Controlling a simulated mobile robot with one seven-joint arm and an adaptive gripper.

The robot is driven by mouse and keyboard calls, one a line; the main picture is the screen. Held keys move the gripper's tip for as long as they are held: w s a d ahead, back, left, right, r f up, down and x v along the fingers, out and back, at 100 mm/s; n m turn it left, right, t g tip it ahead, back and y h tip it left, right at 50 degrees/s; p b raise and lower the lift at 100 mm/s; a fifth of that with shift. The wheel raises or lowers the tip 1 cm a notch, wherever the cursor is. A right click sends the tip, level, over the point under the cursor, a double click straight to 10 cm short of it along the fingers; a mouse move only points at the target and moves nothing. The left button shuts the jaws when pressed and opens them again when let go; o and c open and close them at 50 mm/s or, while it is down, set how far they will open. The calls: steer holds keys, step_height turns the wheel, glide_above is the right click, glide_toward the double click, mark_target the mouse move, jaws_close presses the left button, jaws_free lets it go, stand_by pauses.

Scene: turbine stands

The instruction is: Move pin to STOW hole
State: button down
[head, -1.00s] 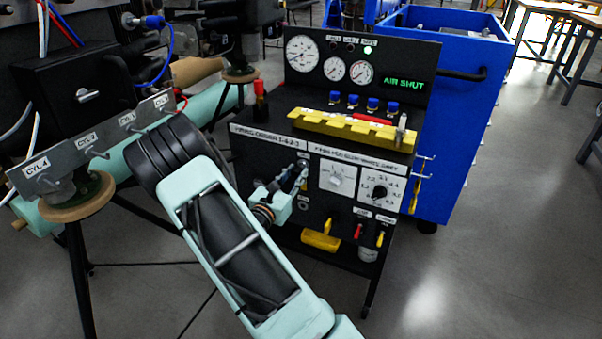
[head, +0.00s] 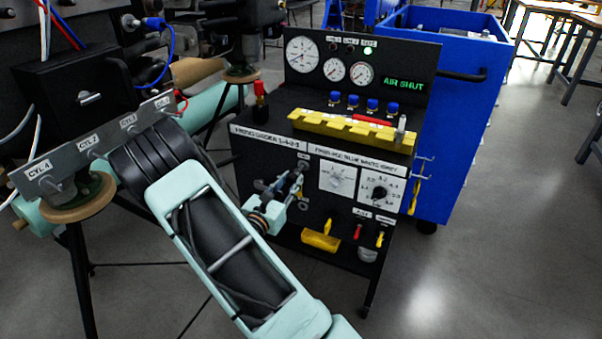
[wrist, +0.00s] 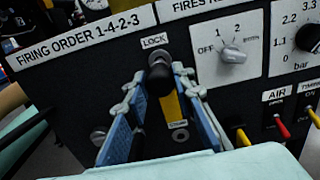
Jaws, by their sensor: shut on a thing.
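The pin (wrist: 160,80) has a black knob and a grey upper part. It sits between my gripper's fingertips just under the LOCK label (wrist: 155,41). My gripper (wrist: 160,82) is shut on it. From the side, my gripper (head: 297,178) is at the black panel's left part. I cannot tell whether the pin's tip is in the LOCK hole, as the knob hides it. A yellow strip (wrist: 171,106) shows below the knob. The STOW hole (wrist: 180,136), a ringed hole under a small label, lies lower, between my fingers.
To the right on the panel are the OFF-1-2 knob (wrist: 232,54), a bar dial (wrist: 310,38) and red and yellow levers (wrist: 281,126). A yellow block (head: 321,240) juts out below. The CYL plate (head: 93,147) stands left beside my arm. The display reads AIR SHUT (head: 403,84).

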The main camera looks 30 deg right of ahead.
steer(key=shift+p+v, duration=0.45)
steer(key=shift+v, duration=2.2)
steer(key=shift+a, duration=0.1)
